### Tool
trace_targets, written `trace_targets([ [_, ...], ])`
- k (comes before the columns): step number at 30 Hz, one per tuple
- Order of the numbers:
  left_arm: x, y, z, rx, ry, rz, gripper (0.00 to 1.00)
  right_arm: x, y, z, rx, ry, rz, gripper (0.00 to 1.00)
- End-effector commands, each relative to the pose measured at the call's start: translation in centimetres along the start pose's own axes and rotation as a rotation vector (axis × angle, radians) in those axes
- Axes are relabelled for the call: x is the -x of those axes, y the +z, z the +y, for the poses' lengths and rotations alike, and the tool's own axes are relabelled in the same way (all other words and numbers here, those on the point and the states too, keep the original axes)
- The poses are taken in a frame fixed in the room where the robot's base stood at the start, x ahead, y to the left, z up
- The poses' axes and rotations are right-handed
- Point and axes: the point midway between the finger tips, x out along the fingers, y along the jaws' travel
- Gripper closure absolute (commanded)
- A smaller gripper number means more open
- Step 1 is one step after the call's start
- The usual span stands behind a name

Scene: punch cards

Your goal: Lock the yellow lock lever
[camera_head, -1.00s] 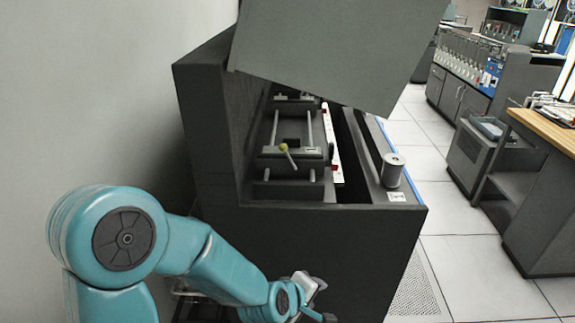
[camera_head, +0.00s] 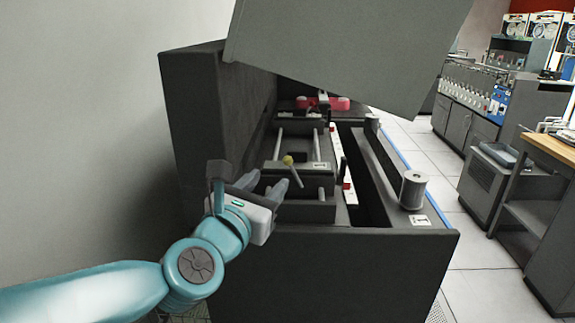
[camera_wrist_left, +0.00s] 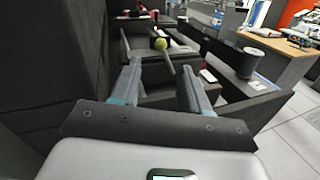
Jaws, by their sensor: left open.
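The yellow lock lever (camera_head: 289,161) is a thin grey rod with a yellow knob, tilted on the block of a carriage (camera_head: 310,178) inside the dark machine. In the left wrist view the yellow knob (camera_wrist_left: 161,44) shows ahead, between and beyond the fingertips. My left gripper (camera_head: 266,184) is open and empty, just left of and slightly nearer than the lever, apart from it. In the left wrist view its two fingers (camera_wrist_left: 160,78) point forward toward the lever. My right gripper is not in view.
The machine's raised grey lid (camera_head: 345,55) hangs over the carriage. Its dark side wall (camera_head: 195,120) stands close left of my left gripper. A grey cylinder (camera_head: 413,188) stands on the right ledge. A wooden-topped desk (camera_head: 550,145) is farther right.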

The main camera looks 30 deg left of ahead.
Motion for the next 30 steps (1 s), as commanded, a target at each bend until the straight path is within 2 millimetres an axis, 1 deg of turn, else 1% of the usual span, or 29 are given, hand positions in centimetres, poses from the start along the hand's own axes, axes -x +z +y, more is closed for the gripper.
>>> trace_targets([
  [1, -1.3, -0.2, 0.0, -0.003, 0.001, 0.005, 0.54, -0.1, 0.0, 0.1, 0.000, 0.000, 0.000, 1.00],
  [6, -5.4, -0.2, 0.0, -0.003, -0.001, 0.005, 0.54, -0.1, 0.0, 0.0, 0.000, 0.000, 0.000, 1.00],
  [9, -7.5, -0.1, 0.0, -0.003, -0.001, 0.004, 0.54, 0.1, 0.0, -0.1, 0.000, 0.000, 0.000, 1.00],
  [12, -9.1, 0.0, 0.0, -0.003, -0.001, 0.003, 0.54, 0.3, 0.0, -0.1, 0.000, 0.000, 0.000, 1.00],
  [15, -10.2, 0.0, 0.1, -0.003, 0.000, 0.002, 0.54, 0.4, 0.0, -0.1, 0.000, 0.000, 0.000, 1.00],
  [18, -10.7, -0.1, 0.1, -0.003, -0.001, 0.002, 0.54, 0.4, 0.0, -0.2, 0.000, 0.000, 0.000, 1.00],
  [26, -10.8, -0.1, 0.1, -0.003, -0.001, 0.001, 0.54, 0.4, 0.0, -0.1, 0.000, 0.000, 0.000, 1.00],
  [29, -10.8, -0.1, 0.1, -0.003, 0.000, 0.001, 0.84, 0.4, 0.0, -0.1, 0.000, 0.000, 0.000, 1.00],
  [30, -10.8, -0.1, 0.1, -0.003, 0.000, 0.001, 0.97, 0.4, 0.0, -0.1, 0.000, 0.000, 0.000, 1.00],
])
